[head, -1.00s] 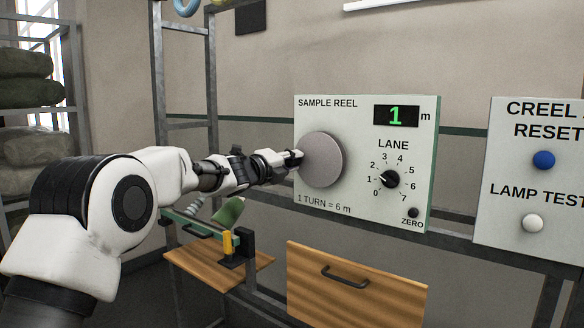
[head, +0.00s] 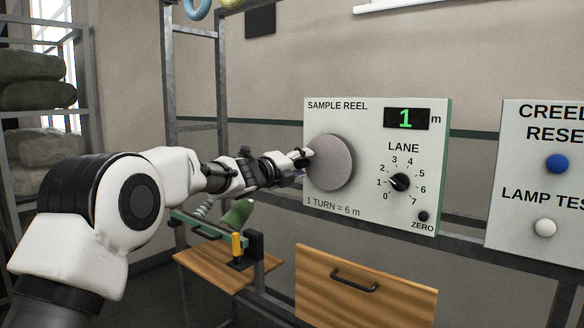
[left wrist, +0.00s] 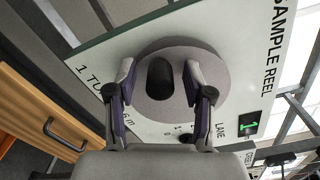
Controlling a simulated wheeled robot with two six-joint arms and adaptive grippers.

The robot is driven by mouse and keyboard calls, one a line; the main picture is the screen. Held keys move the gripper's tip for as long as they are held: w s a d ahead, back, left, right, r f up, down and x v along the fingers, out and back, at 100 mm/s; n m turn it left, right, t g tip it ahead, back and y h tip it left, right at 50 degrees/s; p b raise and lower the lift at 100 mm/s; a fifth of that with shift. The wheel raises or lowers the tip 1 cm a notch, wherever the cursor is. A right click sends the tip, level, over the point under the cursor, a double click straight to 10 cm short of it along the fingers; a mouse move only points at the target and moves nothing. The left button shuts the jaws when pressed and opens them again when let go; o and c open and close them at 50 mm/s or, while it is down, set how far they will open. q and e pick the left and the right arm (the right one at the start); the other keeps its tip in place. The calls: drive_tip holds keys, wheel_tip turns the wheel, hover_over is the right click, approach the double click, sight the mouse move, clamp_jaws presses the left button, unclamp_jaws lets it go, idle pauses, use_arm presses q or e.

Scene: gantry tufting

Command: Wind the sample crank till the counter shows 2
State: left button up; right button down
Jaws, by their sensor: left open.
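The sample reel panel (head: 316,120) is a pale upright board with a grey round crank disc (head: 331,164) on its left part. The counter (head: 407,118) at its upper right shows a green 1; it also shows in the left wrist view (left wrist: 249,123). In the left wrist view a dark knob (left wrist: 160,77) stands out from the disc (left wrist: 180,47). My left gripper (left wrist: 158,75) is open, with one finger on each side of the knob and a gap to each. In the head view my left gripper (head: 304,155) is at the disc's left edge, hiding the knob. My right gripper is not in view.
The lane dial (head: 399,182) and black zero button (head: 423,216) are on the panel's right part. A second panel with a blue button (head: 557,163) and a white button (head: 544,227) stands at the right. A wooden drawer (head: 365,290) and a small bench (head: 215,268) are below.

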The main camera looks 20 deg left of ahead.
use_arm(q)
drive_tip(key=v, duration=1.1)
drive_tip(key=shift+s, duration=0.25)
